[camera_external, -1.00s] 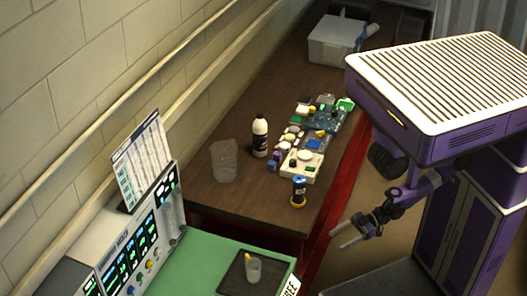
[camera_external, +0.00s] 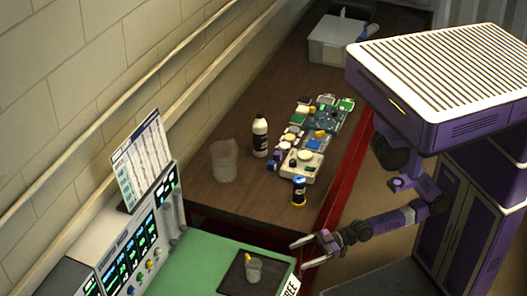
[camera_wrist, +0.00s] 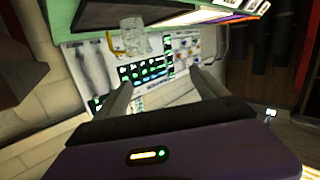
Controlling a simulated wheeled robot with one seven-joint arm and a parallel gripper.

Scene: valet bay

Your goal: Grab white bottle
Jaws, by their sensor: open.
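The white bottle (camera_external: 260,136) stands upright on the brown table in the external view. It has a white top and a dark label around its lower part. My gripper (camera_external: 298,255) is open and empty, low and to the right of the bottle, near the table's red front edge and the green bench. In the wrist view my gripper's two fingers (camera_wrist: 160,95) are spread apart with nothing between them. The bottle cannot be made out in the wrist view.
A clear cup (camera_external: 224,162) stands left of the bottle. Circuit boards (camera_external: 322,122) and a dark can with a blue top (camera_external: 299,190) are to its right. A grey bin (camera_external: 335,42) stands at the back. A tray (camera_external: 236,284) with a glass (camera_external: 254,270) lies on the green bench (camera_external: 205,262).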

